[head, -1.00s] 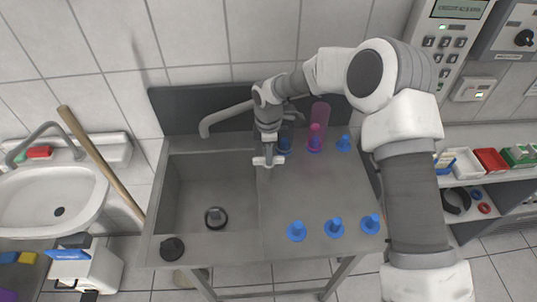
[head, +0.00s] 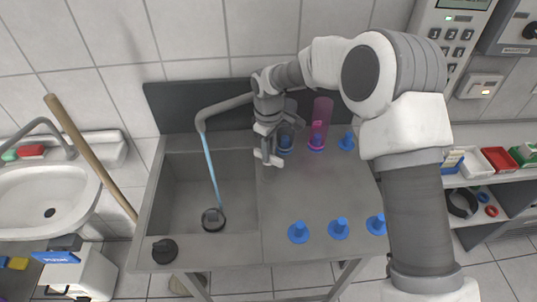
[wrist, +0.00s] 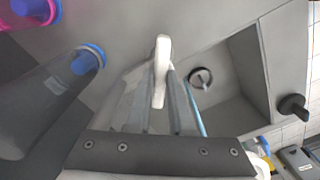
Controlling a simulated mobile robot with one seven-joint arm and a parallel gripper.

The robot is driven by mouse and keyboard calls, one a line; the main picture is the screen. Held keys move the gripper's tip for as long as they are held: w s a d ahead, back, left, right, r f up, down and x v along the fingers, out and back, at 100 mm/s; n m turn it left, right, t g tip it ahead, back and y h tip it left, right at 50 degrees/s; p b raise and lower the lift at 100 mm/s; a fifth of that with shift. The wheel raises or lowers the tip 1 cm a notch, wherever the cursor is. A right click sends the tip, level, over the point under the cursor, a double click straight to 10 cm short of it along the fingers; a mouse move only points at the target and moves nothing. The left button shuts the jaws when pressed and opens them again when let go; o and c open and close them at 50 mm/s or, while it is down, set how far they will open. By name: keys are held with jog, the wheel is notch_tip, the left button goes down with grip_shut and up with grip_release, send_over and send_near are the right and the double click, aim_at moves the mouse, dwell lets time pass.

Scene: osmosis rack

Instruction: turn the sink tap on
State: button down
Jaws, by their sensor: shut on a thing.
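The sink tap's grey spout (head: 222,108) reaches left over the basin (head: 180,190). A blue stream of water (head: 211,170) runs from its end down to a dark round piece (head: 213,219) on the basin floor. My gripper (head: 268,158) is at the right edge of the basin, in front of the tap. In the wrist view, my gripper (wrist: 158,100) is shut on a pale lever-like piece (wrist: 161,62), which appears to be the tap handle. The tap's base and the handle's root are hidden behind my gripper and arm. The water also shows in the wrist view (wrist: 200,125).
A dark cylinder with a blue foot (head: 285,143) stands close right of my gripper. A magenta cylinder (head: 321,117) stands beyond it. Several blue footed pieces (head: 338,229) line the drainboard's front. A black knob-like piece (head: 165,250) sits at the front left corner. A wooden pole (head: 90,157) leans left.

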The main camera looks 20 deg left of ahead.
jog(key=shift+m, duration=0.5)
jog(key=c, duration=0.8)
grip_release()
notch_tip(320, 180, up, 18)
jog(key=shift+f+b, duration=0.25)
jog(key=shift+b, duration=0.15)
